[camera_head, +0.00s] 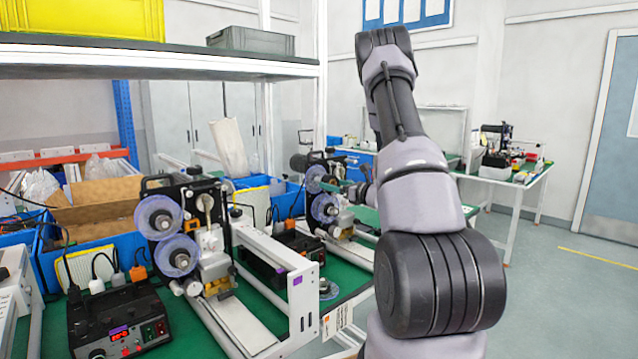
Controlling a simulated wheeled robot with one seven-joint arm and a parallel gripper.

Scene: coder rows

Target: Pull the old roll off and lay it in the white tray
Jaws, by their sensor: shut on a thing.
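My arm rises at right of centre and hides part of the bench behind it. A small dark end, which looks like my gripper (344,187), shows left of the arm at the farther coder (342,222). It is shut at that coder's clear-flanged upper roll (315,180); the contact is too small to make out. A second clear-flanged roll (325,208) sits below it. I cannot tell whether the held roll is still on its spindle. The white tray cannot be made out for certain.
A nearer coder (200,235) with two clear-flanged reels stands at left, beside a black control box (120,322). A white conveyor frame (270,262) lies between the coders. Blue bins (92,252) line the back. A shelf (150,62) hangs over the bench. Open floor (570,290) lies right.

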